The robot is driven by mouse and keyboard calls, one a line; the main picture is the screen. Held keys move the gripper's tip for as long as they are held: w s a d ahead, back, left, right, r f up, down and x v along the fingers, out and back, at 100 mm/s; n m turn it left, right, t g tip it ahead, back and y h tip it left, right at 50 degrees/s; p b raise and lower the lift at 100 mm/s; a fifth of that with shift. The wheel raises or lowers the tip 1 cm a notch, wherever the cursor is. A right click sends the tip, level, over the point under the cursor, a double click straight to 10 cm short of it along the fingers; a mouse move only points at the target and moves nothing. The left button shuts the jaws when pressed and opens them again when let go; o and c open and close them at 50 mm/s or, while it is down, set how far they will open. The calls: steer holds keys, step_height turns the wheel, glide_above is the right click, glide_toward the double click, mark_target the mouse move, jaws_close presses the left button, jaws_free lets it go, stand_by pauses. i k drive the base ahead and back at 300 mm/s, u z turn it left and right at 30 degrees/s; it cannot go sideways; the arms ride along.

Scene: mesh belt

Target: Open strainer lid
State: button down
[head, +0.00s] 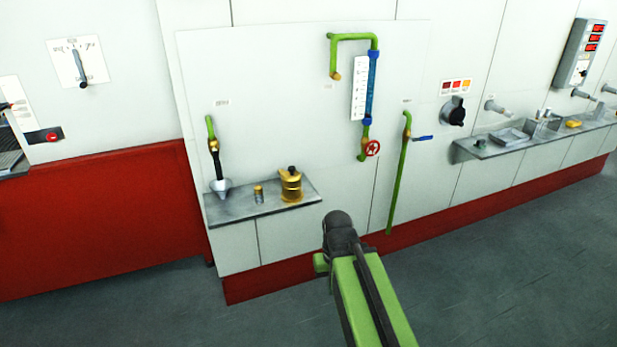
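A gold, round pot with a black knob on top (291,183) stands upright on the left grey shelf (240,207); it looks like the strainer. Its lid (290,173) appears seated on it, though details are small. My green arm with a dark rounded joint reaches up from the bottom right of the head view, to the right of and in front of the shelf. No gripper fingers show, so my gripper is out of sight. The arm does not touch the strainer.
A red valve wheel (372,148) and green pipes are on the white wall. Another shelf (490,147) holds trays. The floor in front is clear.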

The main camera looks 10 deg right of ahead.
mark_target(291, 179)
steer(key=u, duration=0.15)
steer(key=i, duration=0.6)
steer(key=z, duration=0.2)
steer(key=k, duration=0.5)
steer(key=u, duration=0.45)
steer(key=i, duration=0.6)
steer(key=u, duration=0.55)
